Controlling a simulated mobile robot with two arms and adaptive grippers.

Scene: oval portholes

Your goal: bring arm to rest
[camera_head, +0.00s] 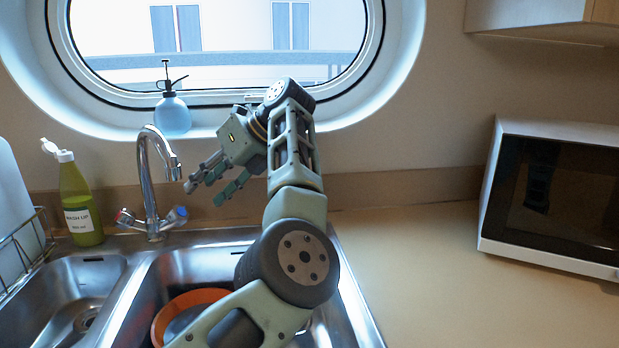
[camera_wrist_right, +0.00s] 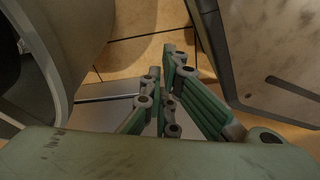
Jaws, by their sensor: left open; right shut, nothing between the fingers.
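My left arm rises over the sink in the head view, bent at the elbow. Its left gripper (camera_head: 205,192) is open and empty, pointing left and down near the tap (camera_head: 153,180). It appears apart from the tap, at about the height of the tap's spout in the picture. In the right wrist view my right gripper (camera_wrist_right: 163,62) is shut with nothing between its fingers. It points down toward a tan tiled floor (camera_wrist_right: 142,58). My right arm does not show in the head view.
A steel sink (camera_head: 130,290) holds an orange bowl (camera_head: 163,322). A green washing-up bottle (camera_head: 78,205) stands left of the tap, and a spray bottle (camera_head: 172,115) on the porthole sill. A microwave (camera_head: 555,195) stands at right. The counter (camera_head: 440,270) between is clear.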

